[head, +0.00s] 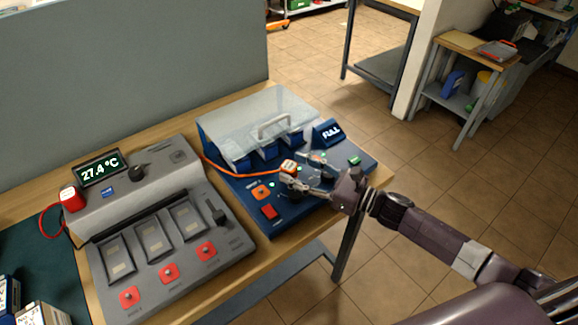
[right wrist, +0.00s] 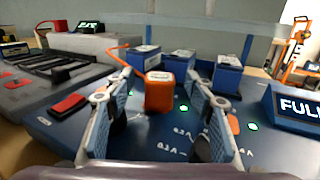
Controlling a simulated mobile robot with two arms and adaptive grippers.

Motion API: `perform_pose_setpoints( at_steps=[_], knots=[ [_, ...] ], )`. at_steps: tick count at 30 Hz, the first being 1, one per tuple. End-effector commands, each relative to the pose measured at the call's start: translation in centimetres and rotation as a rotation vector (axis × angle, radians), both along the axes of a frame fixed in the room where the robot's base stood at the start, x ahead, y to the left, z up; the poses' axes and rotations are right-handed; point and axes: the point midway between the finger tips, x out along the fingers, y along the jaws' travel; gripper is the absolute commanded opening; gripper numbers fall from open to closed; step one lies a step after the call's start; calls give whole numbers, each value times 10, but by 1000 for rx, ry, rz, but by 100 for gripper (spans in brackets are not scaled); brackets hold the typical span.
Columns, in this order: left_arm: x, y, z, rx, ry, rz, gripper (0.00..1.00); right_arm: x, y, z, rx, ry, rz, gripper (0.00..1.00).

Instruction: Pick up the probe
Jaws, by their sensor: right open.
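An orange probe (head: 288,167) with a white top and an orange cable stands upright on the blue charger (head: 320,203). In the right wrist view the orange probe (right wrist: 159,94) is between the two fingers, with a visible gap on each side. My right gripper (head: 297,170) reaches in from the right, low over the charger, and is open. Its near finger partly covers the probe's lower part in the head view. A second, red block (head: 72,198) with a red cable sits on the left side of the grey device. My left gripper is not in view.
Blue battery blocks (right wrist: 178,64) stand behind the probe under a clear lid with a handle (head: 274,125). A "FULL" display (head: 328,132) is to the right. The grey device (head: 160,235), with its bays and red buttons, stands left on the wooden table (head: 235,292).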

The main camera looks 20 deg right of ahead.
Motion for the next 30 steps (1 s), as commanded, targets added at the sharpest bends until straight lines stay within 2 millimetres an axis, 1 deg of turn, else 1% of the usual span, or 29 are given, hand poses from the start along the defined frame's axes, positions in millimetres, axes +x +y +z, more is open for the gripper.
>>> perform_pose_setpoints(
  at_steps=[3,10,11,24,30],
  knots=[
    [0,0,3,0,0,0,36,6,5,1,-1,1,0,49],
    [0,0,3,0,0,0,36,6,6,-1,-1,1,-1,49],
    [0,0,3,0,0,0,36,6,6,-1,-1,1,-1,48],
    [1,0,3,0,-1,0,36,6,6,0,-1,1,0,0],
    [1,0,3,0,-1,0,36,6,6,0,-1,1,0,0]
  ],
)
